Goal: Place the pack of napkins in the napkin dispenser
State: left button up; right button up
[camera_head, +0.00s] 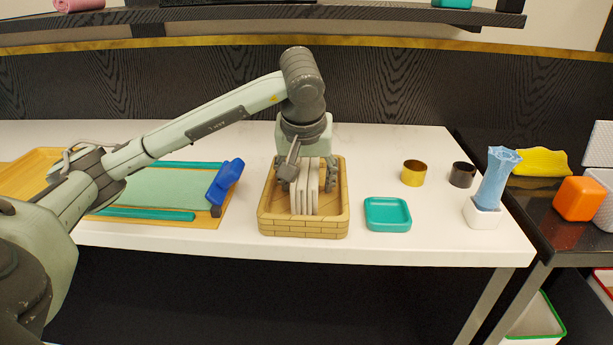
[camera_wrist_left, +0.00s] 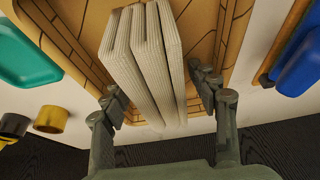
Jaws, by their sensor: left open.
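The pack of napkins (camera_head: 304,201) is a whitish set of upright folded slabs. It stands inside a tan, brick-patterned open box (camera_head: 303,229), which I take to be the napkin dispenser. In the left wrist view the napkins (camera_wrist_left: 147,62) rise between the fingers, with the box (camera_wrist_left: 68,45) around them. My left gripper (camera_head: 307,180) reaches down from above, open, with one finger on each side of the pack. In the left wrist view the fingers (camera_wrist_left: 160,92) appear apart from the napkins. The pack's base is hidden. My right gripper is not in view.
A teal dish (camera_head: 388,214), gold ring (camera_head: 414,173), black ring (camera_head: 462,175) and white holder with a blue cloth (camera_head: 483,213) stand to the right. A green-topped board (camera_head: 165,188) with a blue object (camera_head: 225,181) lies left. A dark shelf (camera_head: 260,17) hangs behind.

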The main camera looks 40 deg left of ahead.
aim_at(306, 167)
pick_arm(q)
jog(key=shift+r, duration=0.15)
jog(key=shift+v, duration=1.2)
jog(key=p+v, duration=0.1)
jog(key=v, duration=0.3)
jog(key=shift+w+r, duration=0.1)
jog(key=p+v, duration=0.1)
jog(key=v, duration=0.1)
jog(key=shift+r, duration=0.4)
jog(key=shift+s+d+r, duration=0.15)
jog(key=shift+s+r, duration=0.1)
jog(key=shift+r, duration=0.05)
jog(key=shift+v, duration=1)
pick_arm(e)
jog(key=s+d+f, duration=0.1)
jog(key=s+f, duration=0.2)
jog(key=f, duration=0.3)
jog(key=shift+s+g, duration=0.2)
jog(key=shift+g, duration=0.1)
pick_arm(q)
jog(key=shift+s+f, duration=0.15)
jog(key=shift+s, duration=0.05)
